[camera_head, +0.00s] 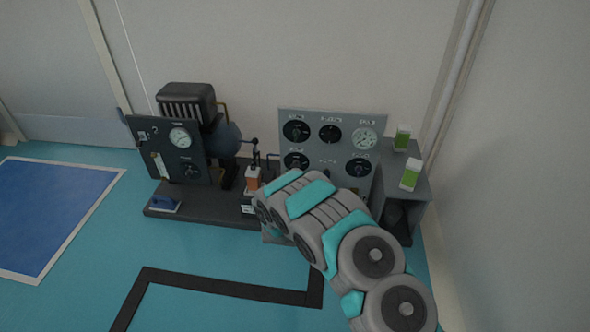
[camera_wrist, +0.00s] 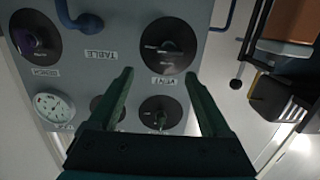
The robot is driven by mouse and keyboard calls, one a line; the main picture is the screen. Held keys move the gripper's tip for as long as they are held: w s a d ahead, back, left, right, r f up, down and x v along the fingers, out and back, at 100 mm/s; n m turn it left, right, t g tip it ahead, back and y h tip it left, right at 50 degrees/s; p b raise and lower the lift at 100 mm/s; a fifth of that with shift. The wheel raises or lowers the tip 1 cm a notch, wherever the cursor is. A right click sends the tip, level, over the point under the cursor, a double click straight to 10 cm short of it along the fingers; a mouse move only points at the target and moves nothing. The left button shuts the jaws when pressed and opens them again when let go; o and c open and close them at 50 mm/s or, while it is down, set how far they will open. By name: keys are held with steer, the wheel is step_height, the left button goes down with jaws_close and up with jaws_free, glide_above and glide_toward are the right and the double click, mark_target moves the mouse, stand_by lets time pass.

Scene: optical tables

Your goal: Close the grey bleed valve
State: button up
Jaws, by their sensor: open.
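I cannot pick out a grey bleed valve with certainty; the labels are too blurred or upside down. A grey panel (camera_head: 330,130) with several round black dials and a white gauge stands against the wall. In the head view my arm hides the gripper and part of the panel.
A dark machine base (camera_head: 205,208) left of the panel carries a gauge board (camera_head: 170,148) and a motor-like unit (camera_head: 188,100). An orange-brown block (camera_head: 253,178) stands beside the panel. Green-and-white containers (camera_head: 411,175) sit on a grey stand at right.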

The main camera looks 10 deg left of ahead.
mark_target(296, 166)
steer(key=w+a+f+t, duration=0.1)
steer(key=w+f, duration=0.1)
steer(key=w, duration=0.4)
stand_by(0.6)
steer(key=shift+w, duration=0.1)
jaws_close()
stand_by(0.5)
